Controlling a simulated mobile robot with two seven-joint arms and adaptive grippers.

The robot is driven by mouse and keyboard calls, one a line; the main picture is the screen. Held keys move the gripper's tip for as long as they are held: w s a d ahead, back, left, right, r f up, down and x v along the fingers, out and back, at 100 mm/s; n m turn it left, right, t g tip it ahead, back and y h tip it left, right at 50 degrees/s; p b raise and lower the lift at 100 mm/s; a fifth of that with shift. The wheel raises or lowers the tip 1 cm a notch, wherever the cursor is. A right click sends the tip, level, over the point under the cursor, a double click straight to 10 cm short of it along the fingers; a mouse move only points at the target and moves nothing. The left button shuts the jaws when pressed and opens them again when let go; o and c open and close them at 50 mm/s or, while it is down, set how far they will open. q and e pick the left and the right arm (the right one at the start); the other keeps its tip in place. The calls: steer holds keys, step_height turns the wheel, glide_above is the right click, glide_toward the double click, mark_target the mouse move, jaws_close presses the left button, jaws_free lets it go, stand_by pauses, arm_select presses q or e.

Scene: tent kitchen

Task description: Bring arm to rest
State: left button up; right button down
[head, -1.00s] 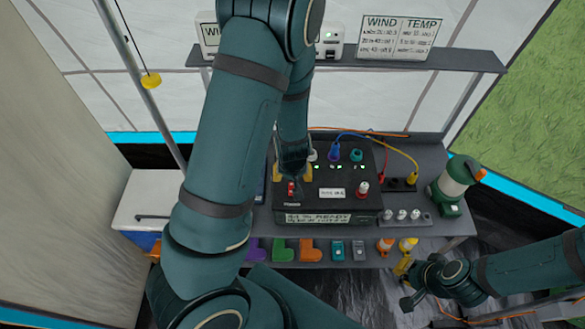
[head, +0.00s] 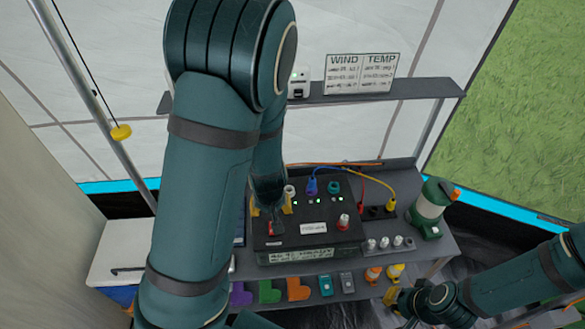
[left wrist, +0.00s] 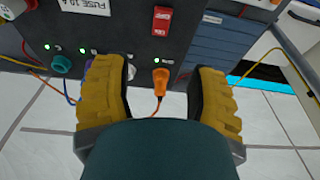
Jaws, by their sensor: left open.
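My left gripper (head: 271,209) is over the left part of the black console (head: 330,236). In the left wrist view it (left wrist: 158,100) is open, with a yellow finger on each side of an orange plug (left wrist: 161,80). The plug sits in the console, with its cable trailing away, and neither finger visibly grips it. A red switch (left wrist: 161,20) is near the plug. My left arm hides much of the head view's left middle. My right gripper (head: 394,299) is low at the right, near the shelf's front; its jaw gap is unclear.
Blue and yellow cables (head: 376,180) run at the console's back. A green lantern (head: 432,208) stands to its right. A lower shelf holds purple, green and orange blocks (head: 298,288) and small bottles. A signboard (head: 361,73) stands on the upper shelf (head: 400,92).

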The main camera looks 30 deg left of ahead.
arm_select(q)
steer(key=s+d+f+m+g+h, duration=0.1)
steer(key=s+d+f+m+g, duration=0.15)
steer(key=s+f, duration=0.65)
steer(key=s+d+f+h, duration=0.4)
steer(key=d+f, duration=0.3)
steer(key=d, duration=0.4)
steer(key=w+d+f+m+t+b, duration=0.2)
steer(key=w+f+b, duration=0.2)
steer(key=b, duration=0.6)
steer(key=shift+w+d+f, duration=0.2)
steer(key=shift+w+f, duration=0.2)
steer(key=shift+w, duration=0.85)
